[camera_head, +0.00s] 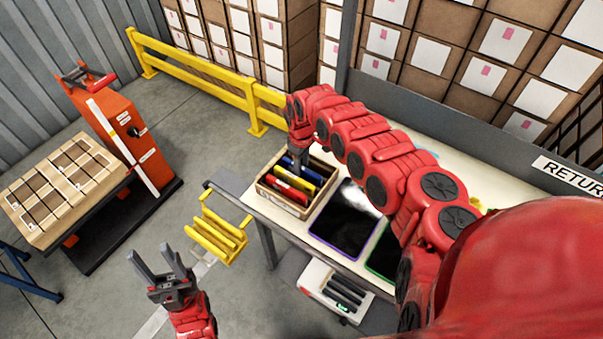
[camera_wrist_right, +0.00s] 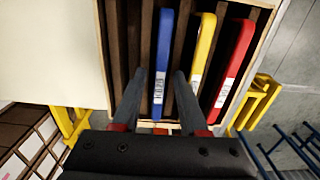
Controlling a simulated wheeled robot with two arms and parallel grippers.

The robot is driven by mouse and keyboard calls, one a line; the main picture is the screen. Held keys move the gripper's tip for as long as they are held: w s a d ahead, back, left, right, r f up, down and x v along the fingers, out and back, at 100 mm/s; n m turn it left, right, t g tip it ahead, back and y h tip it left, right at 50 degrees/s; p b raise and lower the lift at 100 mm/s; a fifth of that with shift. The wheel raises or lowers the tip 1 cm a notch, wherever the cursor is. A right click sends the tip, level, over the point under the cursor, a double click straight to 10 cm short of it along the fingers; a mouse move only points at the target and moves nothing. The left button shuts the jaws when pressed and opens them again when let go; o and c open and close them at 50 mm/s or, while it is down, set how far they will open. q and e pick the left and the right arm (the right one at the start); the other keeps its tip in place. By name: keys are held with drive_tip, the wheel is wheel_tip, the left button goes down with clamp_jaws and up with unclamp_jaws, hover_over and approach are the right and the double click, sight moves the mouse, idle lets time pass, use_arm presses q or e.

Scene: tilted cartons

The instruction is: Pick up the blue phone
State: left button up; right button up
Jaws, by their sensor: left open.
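The blue phone (camera_wrist_right: 160,65) stands on edge in a slot of a wooden box (camera_head: 282,208), beside a yellow phone (camera_wrist_right: 201,50) and a red phone (camera_wrist_right: 234,60). In the head view the blue phone (camera_head: 288,163) is partly hidden by my right gripper (camera_head: 299,168), which points down over the box. In the right wrist view my right gripper (camera_wrist_right: 159,74) is open, with one finger to each side of the blue phone's line. A gap shows at the left finger; contact is not visible. My left gripper (camera_head: 150,252) is open and empty, away from the table.
The box stands at the left end of a pale table (camera_head: 253,201). A purple-edged dark panel (camera_head: 345,218) lies beside it, with a green-edged one (camera_head: 385,250) further right. A yellow rack (camera_head: 216,235) is left of the table. Stacked cartons (camera_head: 255,40) stand behind a yellow rail.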

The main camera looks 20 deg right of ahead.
clamp_jaws()
drive_tip(key=shift+r, duration=0.1)
